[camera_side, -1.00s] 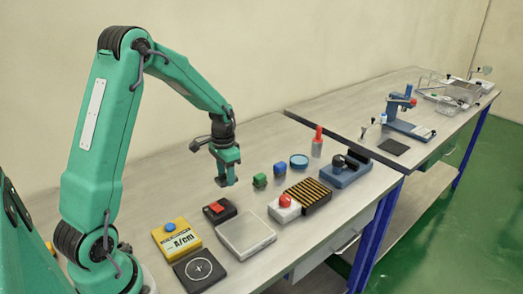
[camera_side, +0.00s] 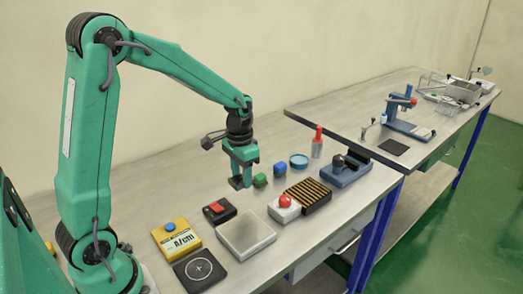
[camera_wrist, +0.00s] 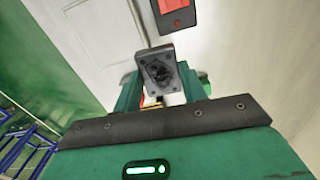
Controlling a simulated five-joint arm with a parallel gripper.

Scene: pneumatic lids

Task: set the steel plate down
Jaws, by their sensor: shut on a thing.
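My gripper (camera_side: 243,172) is shut on a small dark grey plate, which I take to be the steel plate (camera_wrist: 160,70). In the wrist view the plate shows a squarish face with a dark middle, between my gripper's fingers (camera_wrist: 160,92). In the side view the plate (camera_side: 237,183) is a small dark piece at the fingertips, partly hidden by them. It looks held above the bench, left of a green cube (camera_side: 260,180) in the picture. How high it hangs is hard to tell.
In front are a black box with a red switch (camera_side: 219,210), a pale square tray (camera_side: 246,235), a yellow box (camera_side: 176,236) and a black crosshair pad (camera_side: 200,270).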

